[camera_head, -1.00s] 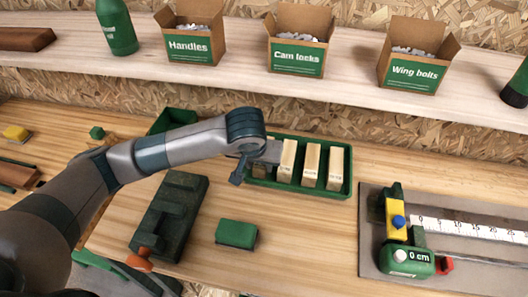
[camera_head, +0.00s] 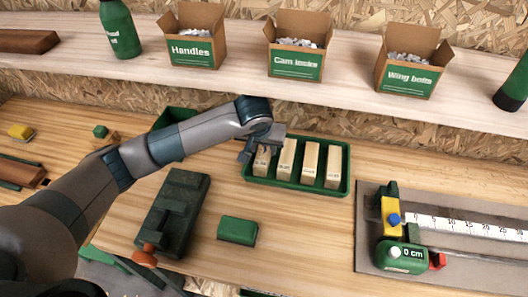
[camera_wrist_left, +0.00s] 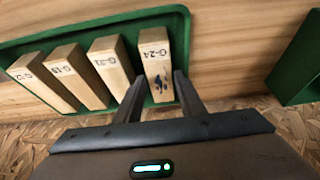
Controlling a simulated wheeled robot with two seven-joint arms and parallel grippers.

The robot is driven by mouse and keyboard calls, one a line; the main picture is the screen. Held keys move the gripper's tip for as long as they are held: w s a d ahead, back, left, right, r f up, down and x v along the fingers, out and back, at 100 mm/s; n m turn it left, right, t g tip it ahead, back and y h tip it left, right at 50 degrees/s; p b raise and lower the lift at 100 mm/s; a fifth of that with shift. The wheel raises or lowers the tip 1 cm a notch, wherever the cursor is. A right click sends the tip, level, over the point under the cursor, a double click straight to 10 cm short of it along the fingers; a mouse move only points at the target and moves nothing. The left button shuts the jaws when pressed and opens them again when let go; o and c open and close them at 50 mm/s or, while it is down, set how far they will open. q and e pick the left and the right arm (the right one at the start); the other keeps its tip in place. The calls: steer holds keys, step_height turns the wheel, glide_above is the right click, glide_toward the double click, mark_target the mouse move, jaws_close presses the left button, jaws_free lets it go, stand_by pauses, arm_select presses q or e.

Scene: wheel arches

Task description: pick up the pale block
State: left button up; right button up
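Several pale wooden blocks stand in a row in a green tray (camera_head: 300,188). The leftmost pale block (camera_head: 262,160) is partly hidden by my left gripper (camera_head: 250,153). In the left wrist view that block (camera_wrist_left: 156,62) is at the right end of the row, reads G-24 and has dark smudges near its lower end. The left gripper (camera_wrist_left: 160,80) has its fingers apart, one on each side of the block's lower end. Whether they touch it I cannot tell. The other blocks, such as the middle one (camera_wrist_left: 110,65), stand left of the fingers. My right gripper is not in view.
A dark green fixture with an orange knob (camera_head: 172,215) and a green block (camera_head: 237,230) lie nearer on the bench. A measuring rail (camera_head: 460,228) is at the right. Another green bin (camera_head: 172,120) is left of the tray. A shelf (camera_head: 340,85) with labelled boxes runs above.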

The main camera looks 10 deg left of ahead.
mark_target(264, 150)
arm_select(q)
steer(key=shift+x, duration=1.5)
steer(key=c, duration=0.7)
